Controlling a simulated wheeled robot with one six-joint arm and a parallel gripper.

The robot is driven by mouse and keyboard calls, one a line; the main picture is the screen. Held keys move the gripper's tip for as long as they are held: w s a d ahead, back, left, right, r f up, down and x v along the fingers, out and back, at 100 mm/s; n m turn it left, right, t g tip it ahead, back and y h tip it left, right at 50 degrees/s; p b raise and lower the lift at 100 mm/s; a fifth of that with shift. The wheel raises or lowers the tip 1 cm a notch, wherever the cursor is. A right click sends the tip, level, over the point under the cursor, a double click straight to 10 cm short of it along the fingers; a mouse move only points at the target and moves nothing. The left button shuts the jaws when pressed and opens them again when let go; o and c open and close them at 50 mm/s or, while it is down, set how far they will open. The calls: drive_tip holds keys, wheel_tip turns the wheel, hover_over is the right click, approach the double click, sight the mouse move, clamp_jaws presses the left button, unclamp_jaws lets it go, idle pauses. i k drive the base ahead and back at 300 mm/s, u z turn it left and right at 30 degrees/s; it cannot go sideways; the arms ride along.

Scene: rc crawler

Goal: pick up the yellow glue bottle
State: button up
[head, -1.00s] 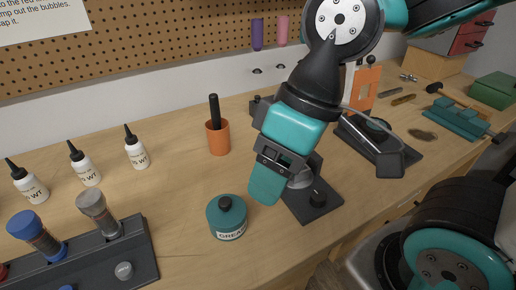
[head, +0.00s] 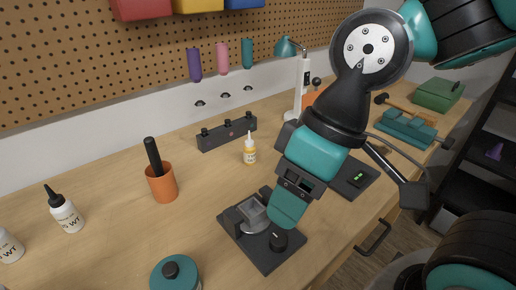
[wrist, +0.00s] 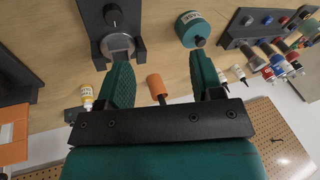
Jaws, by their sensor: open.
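The yellow glue bottle (head: 249,150) stands upright on the bench in the head view, behind a dark fixture and left of my arm. It has a yellow body, a pale label and a pointed tip. It also shows in the wrist view (wrist: 87,98), left of the fingers. My gripper (head: 285,215) hangs over the bench in front of the bottle and to its right. In the wrist view its two teal fingers (wrist: 163,80) are spread apart with nothing held between them. The bottle is outside the fingers.
An orange cup with a black handle (head: 161,186), a teal grease jar (head: 175,275) and white bottles (head: 66,212) stand left. A dark rack (head: 227,133) is behind. Bare wood lies around the bottle.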

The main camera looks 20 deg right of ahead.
sight(249, 147)
drive_tip(key=u, duration=0.05)
drive_tip(key=k, duration=0.5)
drive_tip(key=z, duration=2.45)
drive_tip(key=k, duration=1.1)
drive_tip(key=u, duration=1.8)
drive_tip(key=i, duration=1)
